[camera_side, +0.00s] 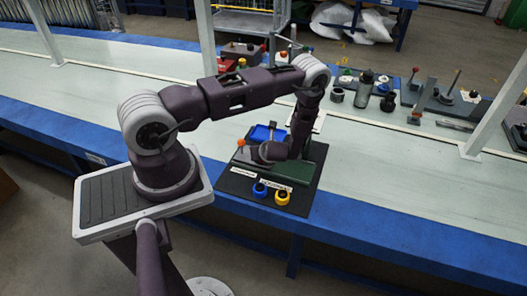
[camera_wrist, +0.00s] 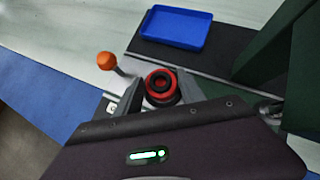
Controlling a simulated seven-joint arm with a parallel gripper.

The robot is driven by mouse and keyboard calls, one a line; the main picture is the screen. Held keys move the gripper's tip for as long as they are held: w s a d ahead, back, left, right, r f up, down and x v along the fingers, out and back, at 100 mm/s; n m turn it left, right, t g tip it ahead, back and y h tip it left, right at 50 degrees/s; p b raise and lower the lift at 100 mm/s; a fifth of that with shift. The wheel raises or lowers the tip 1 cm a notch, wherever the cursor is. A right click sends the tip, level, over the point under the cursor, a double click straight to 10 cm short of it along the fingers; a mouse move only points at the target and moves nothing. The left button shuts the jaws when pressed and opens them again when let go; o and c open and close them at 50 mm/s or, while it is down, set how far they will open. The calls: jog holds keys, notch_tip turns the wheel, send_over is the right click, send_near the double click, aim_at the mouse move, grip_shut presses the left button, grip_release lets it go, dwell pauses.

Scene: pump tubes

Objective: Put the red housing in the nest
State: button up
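The red housing (camera_wrist: 148,95) is a short round part with a red rim and a dark centre. In the wrist view it sits between the two fingers of my gripper (camera_wrist: 162,84). The fingers are spread, one on each side and very close to it. I cannot tell whether they touch it or whether it is lifted. In the side view my arm hides the red housing and the fingertips. I cannot make out the nest for certain; a dark green fixture (camera_side: 296,173) stands under and beside my wrist.
A blue tray (camera_wrist: 176,28) lies behind the housing, and an orange-knobbed lever (camera_wrist: 106,61) stands to its left. A blue ring (camera_side: 260,189) and a yellow ring (camera_side: 282,196) sit on the black mat (camera_side: 232,184) in front. Several tools and parts stand at the right.

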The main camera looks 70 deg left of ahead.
jog(key=shift+o, duration=1.3)
